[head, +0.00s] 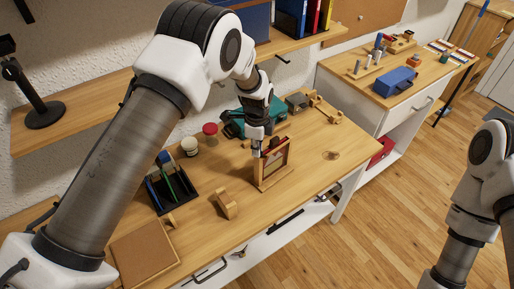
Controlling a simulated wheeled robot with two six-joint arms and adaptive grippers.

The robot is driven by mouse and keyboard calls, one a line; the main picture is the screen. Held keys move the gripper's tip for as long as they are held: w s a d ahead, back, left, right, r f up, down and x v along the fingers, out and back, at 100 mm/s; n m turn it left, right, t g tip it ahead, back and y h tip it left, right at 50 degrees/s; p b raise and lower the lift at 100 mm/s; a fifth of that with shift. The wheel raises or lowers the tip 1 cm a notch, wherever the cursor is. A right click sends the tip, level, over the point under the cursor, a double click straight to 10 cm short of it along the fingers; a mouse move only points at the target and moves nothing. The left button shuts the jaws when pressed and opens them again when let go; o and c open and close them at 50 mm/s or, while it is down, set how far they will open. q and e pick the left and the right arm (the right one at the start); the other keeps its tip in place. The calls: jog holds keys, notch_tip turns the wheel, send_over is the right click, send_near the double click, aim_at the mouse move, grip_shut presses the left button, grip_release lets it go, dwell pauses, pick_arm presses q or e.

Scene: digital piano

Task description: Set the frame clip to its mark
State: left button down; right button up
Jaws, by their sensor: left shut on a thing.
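A small upright wooden frame (261,181) stands on the wooden desk, with a dark panel inside it. My left gripper (259,151) reaches down to the frame's upper left side and is shut on a small part there, which I take to be the frame clip. The fingers largely hide this part, and its mark cannot be made out. A small red and dark piece (274,147) shows at the top of the frame, beside the fingers. My right arm shows at the right edge, but its gripper is out of view.
The desk right of the frame is mostly clear. A shelf (60,125) overhangs the back.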

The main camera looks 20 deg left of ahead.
pick_arm(q)
jog(key=n, duration=0.6)
jog(key=shift+s+b, duration=0.1)
jog(key=shift+b, duration=0.2)
jog(key=n, duration=0.5)
jog(key=shift+d, duration=0.1)
jog(key=shift+n, duration=0.4)
jog(key=c, duration=1.3)
grip_release()
jog(key=shift+o, duration=0.2)
notch_tip(320, 180, up, 12)
